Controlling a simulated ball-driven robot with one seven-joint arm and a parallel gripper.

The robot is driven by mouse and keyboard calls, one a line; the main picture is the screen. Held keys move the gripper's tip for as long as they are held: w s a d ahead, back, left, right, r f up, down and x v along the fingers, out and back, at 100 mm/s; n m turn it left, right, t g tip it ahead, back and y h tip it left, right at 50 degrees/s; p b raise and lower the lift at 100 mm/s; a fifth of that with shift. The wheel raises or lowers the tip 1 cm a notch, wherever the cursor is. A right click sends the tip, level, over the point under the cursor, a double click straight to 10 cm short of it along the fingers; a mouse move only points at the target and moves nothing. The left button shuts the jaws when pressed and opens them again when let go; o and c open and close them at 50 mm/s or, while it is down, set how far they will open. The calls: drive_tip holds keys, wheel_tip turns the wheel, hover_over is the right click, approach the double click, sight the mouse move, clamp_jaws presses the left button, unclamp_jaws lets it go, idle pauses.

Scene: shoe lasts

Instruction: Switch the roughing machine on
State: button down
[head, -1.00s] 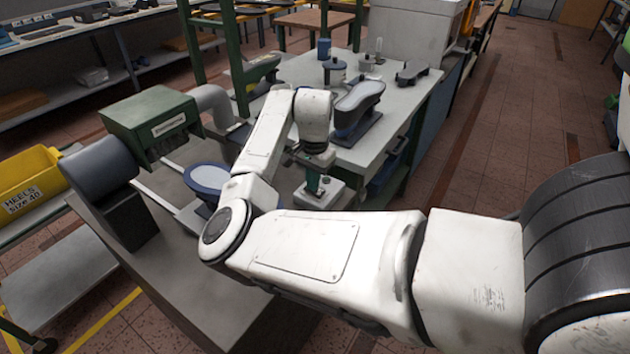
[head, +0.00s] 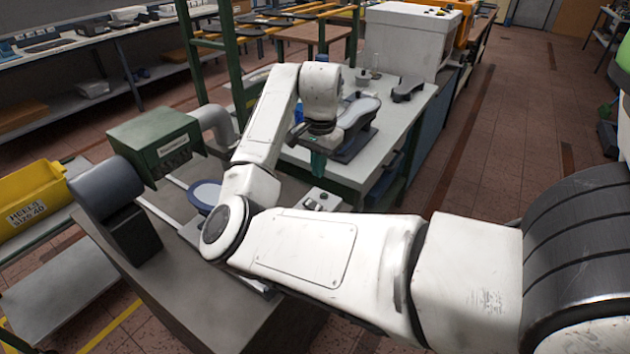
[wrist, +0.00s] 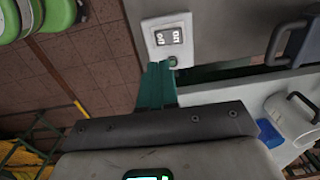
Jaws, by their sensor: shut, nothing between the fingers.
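The roughing machine has a green housing (head: 157,143), a grey motor (head: 104,190) and a grey base (head: 190,300). Its light switch box (head: 322,200) stands at the right edge of the base, partly hidden by my arm. My gripper (head: 318,165) is above and beyond the box in the head view. In the wrist view its green fingers (wrist: 159,72) are shut and empty, tips just below the rocker in the picture. I cannot tell whether they touch the box.
A yellow bin (head: 30,195) marked HEELS stands at the left. The tiled floor at right is open.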

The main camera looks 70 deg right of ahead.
drive_tip(key=shift+s+r, duration=0.25)
drive_tip(key=shift+r, duration=1.05)
drive_tip(key=shift+f, duration=0.1)
